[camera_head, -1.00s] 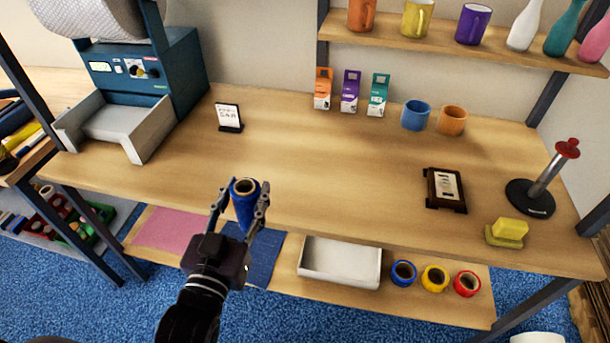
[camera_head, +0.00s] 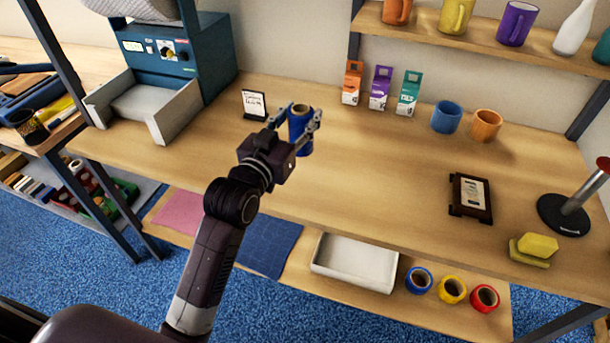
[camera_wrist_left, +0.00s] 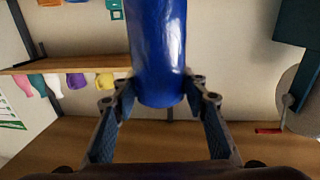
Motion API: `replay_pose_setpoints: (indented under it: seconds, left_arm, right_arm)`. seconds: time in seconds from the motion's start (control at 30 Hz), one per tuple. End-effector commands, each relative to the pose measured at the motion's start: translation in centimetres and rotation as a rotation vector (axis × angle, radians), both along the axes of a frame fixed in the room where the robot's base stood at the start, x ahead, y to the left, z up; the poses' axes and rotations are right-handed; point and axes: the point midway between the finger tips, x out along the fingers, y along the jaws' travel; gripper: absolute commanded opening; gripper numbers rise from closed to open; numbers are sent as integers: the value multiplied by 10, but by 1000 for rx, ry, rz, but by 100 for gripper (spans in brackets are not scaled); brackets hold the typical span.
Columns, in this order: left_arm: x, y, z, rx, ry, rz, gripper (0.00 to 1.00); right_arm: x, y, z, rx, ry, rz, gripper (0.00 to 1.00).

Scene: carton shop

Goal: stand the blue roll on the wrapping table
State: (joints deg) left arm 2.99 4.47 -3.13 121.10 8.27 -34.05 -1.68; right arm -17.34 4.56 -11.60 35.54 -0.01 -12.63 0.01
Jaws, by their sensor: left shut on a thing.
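The blue roll (camera_head: 300,132) is upright between the fingers of my left gripper (camera_head: 297,124), which is shut on it. In the head view they are over the back-left part of the wrapping table (camera_head: 350,180). The left wrist view shows the blue roll (camera_wrist_left: 158,50) close up between the fingertips of my left gripper (camera_wrist_left: 158,92). I cannot tell whether the roll's base touches the tabletop. My right gripper is not in view.
A small sign (camera_head: 254,104) stands just left of the roll. Three cartons (camera_head: 380,88), a blue mug (camera_head: 446,117) and an orange mug (camera_head: 486,125) stand at the back. A dark framed stand (camera_head: 470,197) is to the right. The table's middle is clear.

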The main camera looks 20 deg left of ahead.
Motion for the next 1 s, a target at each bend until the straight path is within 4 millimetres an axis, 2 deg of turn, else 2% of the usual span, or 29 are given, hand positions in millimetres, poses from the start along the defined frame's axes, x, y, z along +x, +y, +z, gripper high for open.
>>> replay_pose_setpoints:
  seconds: [0.03, 0.2, 0.33, 0.47, 0.57, 1.0]
  left_arm:
    - [13, 2, 11, 4, -11, -9, 9]
    - [44, 6, 36, 7, -11, -38, 9]
    - [57, 8, 49, 8, -11, -53, 9]
    - [62, 9, 52, 10, -8, -60, 9]
    - [63, 9, 37, 7, -2, -63, 9]
    - [63, 9, -76, 11, -4, -62, 9]
  right_arm:
    - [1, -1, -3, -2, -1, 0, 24]
    - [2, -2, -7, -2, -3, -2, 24]
    - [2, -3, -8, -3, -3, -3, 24]
    - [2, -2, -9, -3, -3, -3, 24]
    - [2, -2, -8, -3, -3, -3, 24]
    - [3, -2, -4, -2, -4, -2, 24]
